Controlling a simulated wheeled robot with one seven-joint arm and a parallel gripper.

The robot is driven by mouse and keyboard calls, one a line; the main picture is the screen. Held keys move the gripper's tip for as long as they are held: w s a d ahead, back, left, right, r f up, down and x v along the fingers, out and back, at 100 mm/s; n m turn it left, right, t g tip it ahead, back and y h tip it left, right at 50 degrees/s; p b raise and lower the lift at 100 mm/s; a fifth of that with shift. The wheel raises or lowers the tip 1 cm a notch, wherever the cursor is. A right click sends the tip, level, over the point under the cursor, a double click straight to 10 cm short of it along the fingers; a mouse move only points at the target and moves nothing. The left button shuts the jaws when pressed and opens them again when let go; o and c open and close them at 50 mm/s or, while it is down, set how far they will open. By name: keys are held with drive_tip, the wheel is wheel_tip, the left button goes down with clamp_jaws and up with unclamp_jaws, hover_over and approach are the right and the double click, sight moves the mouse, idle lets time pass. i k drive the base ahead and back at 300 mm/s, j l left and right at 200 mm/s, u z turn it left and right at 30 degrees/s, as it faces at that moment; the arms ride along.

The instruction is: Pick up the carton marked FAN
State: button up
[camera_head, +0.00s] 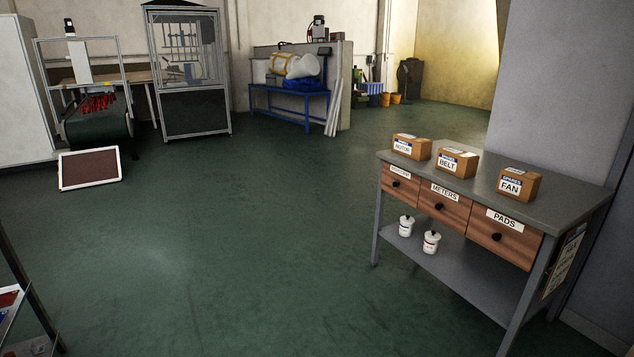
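The carton marked FAN (519,184) is a small brown box with a white and blue label on its front. It sits on the grey top of a workbench (565,196) at the right, nearest the bench's right end. Two similar cartons stand to its left on the same top: one marked BELT (457,163) and one marked MOTOR (411,147). The three cartons stand apart in a row. My gripper is not in view.
The bench has three wooden drawers; the right one reads PADS (505,240). Two white jars stand on its lower shelf (462,268). A grey wall stands close behind the bench. A framed board (90,168) lies at the left. The green floor (230,240) between is clear.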

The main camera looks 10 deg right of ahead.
sight(520, 184)
drive_tip(key=i+z, duration=0.25)
drive_tip(key=i, duration=0.3)
drive_tip(key=i+z, duration=0.25)
drive_tip(key=i, duration=0.25)
drive_tip(key=i+j+z, duration=0.3)
drive_tip(key=i, duration=0.25)
